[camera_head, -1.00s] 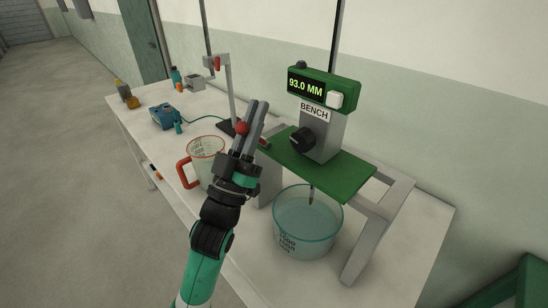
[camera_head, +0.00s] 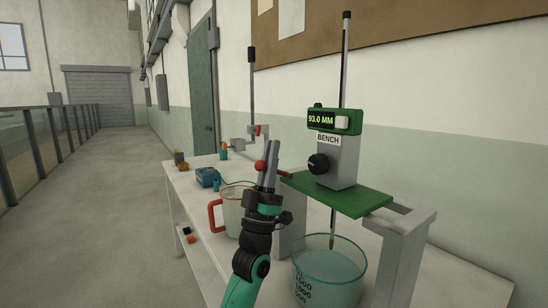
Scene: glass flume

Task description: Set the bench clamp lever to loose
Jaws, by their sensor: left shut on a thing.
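The bench gauge (camera_head: 343,158), a grey post labelled BENCH with a green display reading 93.0 MM, stands on a green plate (camera_head: 352,202). A black knob (camera_head: 318,164) is on its side. The clamp lever shows as a red ball (camera_head: 260,166) at the left of my left fingertips and a short red and dark piece (camera_head: 284,173) at their right, by the plate's left edge. My left gripper (camera_head: 269,163) is shut on the lever; its fingers hide the lever's middle. My right gripper is out of view.
A glass beaker of water (camera_head: 328,279) stands under the plate, with the gauge's pointer above it. A jug with a red handle (camera_head: 216,215) is behind my left arm. The left floor is clear.

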